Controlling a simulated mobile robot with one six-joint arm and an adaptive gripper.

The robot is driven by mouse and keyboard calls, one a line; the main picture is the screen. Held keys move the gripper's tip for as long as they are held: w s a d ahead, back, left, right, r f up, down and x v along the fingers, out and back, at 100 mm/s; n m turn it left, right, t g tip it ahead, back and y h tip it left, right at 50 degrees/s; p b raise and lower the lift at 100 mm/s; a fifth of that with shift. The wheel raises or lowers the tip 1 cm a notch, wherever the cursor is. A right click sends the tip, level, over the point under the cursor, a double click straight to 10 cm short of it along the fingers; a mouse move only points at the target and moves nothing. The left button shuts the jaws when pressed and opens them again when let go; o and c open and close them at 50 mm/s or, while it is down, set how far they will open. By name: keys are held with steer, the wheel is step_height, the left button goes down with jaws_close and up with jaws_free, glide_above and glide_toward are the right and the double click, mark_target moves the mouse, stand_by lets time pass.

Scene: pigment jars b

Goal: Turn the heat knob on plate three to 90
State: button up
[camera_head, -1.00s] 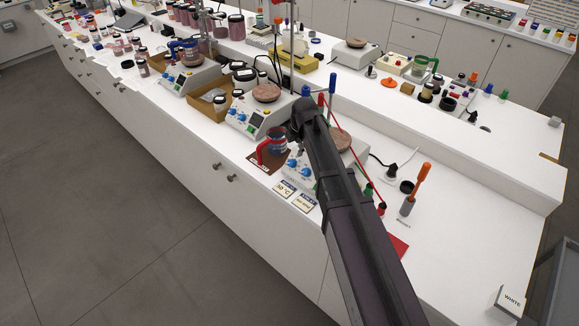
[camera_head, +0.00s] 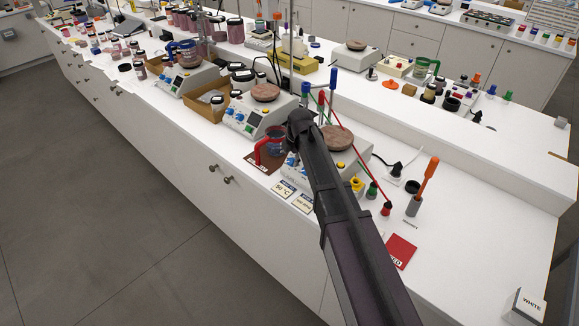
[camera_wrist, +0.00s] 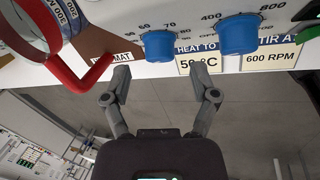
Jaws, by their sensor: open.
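The front-right hotplate (camera_head: 362,152) with a brown round top stands on the white bench, partly behind my arm. In the wrist view its blue heat knob (camera_wrist: 158,46) shows at the top centre, with scale numbers such as 70 and 80 near it. A second blue knob (camera_wrist: 238,36), the stir one, is to its right. A card reading 50 °C (camera_wrist: 198,64) lies in front of the panel. My gripper (camera_wrist: 160,76) is open and empty, its fingertips in front of the heat knob and apart from it. The fingers are hidden in the head view.
A red-handled beaker (camera_wrist: 62,62) stands on a brown mat (camera_wrist: 110,42) left of the knobs. A 600 RPM card (camera_wrist: 270,60) lies right. Thin red and green cords hang near my arm. A red card (camera_head: 400,252) and orange-handled tool (camera_head: 428,178) are at right.

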mark_target(290, 161)
steer(key=shift+b+x, duration=1.25)
steer(key=shift+x, duration=0.3)
jaws_close()
